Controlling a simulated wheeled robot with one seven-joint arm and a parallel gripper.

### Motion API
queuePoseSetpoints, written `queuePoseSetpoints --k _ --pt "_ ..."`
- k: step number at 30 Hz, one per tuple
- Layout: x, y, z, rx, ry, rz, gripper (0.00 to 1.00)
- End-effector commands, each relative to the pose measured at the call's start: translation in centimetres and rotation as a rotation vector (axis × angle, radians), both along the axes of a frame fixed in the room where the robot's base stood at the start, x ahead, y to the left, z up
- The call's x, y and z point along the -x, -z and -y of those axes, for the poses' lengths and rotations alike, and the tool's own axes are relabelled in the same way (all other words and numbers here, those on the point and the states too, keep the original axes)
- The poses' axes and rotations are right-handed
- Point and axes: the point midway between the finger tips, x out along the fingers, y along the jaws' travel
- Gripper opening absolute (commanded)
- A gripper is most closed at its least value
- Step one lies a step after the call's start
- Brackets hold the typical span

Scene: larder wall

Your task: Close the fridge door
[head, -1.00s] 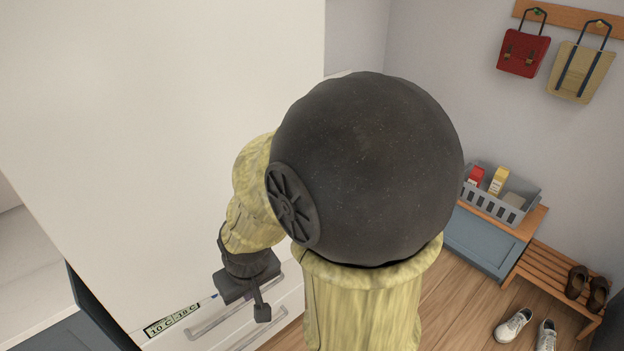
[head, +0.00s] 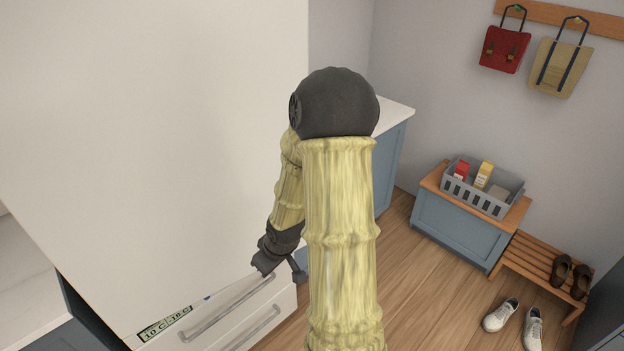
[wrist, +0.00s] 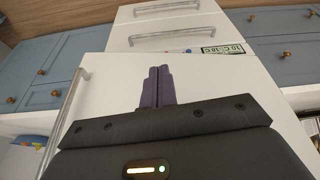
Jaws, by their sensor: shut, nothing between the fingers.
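The fridge door (head: 150,130) is a large plain white panel filling the left of the head view. In the wrist view the white door (wrist: 215,80) lies below the drawers, with a long metal handle (wrist: 68,112) along its left side. The door's side edge sits further out than the drawers' edge there; I cannot tell how wide any gap is. My gripper (head: 266,266) is at the door's lower right part in the head view. Its fingers (wrist: 158,82) are shut together and empty in front of the door. Contact with the door cannot be told.
White drawers (head: 240,325) with bar handles lie under the door, beside a temperature display (head: 165,325). Blue cabinets (wrist: 40,75) flank the fridge. A blue chest (head: 455,228) with a grey basket (head: 490,200), a slatted bench (head: 535,268) and white shoes (head: 502,315) stand right. Wooden floor between is clear.

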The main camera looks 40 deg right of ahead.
Motion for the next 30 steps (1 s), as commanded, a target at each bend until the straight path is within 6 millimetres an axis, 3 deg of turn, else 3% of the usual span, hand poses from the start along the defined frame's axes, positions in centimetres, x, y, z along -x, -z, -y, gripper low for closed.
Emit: queuePoseSetpoints --k 7,14,22,30 --pt "-1.6 2.8 4.1 -0.112 -0.027 0.16 0.0" --pt "-3.0 3.3 7.9 -0.198 -0.009 0.406 0.0" --pt "-3.3 0.5 14.4 -0.216 0.086 0.789 0.0" --pt "-0.7 -4.3 21.9 -0.115 0.214 1.159 0.0"
